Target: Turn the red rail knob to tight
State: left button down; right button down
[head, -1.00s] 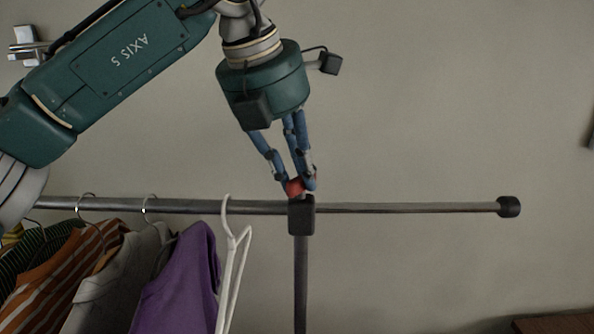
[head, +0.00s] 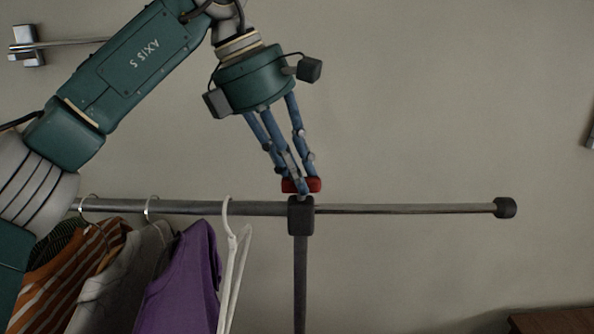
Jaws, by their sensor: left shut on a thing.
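The red rail knob (head: 314,185) sits on top of the dark clamp block (head: 301,216), where the rail (head: 400,209) meets the upright post (head: 301,280). My left gripper (head: 304,184) comes down from above, its blue fingers shut on the red knob. One finger stands in front of the knob and hides its middle; red shows on both sides. I cannot read any tight or loose marking. My right gripper is not in view.
Clothes hang on the rail's left part: a striped orange top (head: 72,262), a grey one (head: 122,270) and a purple one (head: 184,280). An empty white hanger (head: 233,255) hangs close left of the post. The right part of the rail is bare.

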pick_arm(q)
jog(key=shift+m, duration=0.5)
jog(key=c, duration=1.5)
grip_release()
jog(key=shift+c, duration=0.2)
jog(key=shift+r, duration=0.15)
jog(key=v, duration=1.1)
jog(key=shift+w+a+r, duration=0.15)
jog(key=shift+w+r, duration=0.15)
jog(key=shift+r, duration=0.1)
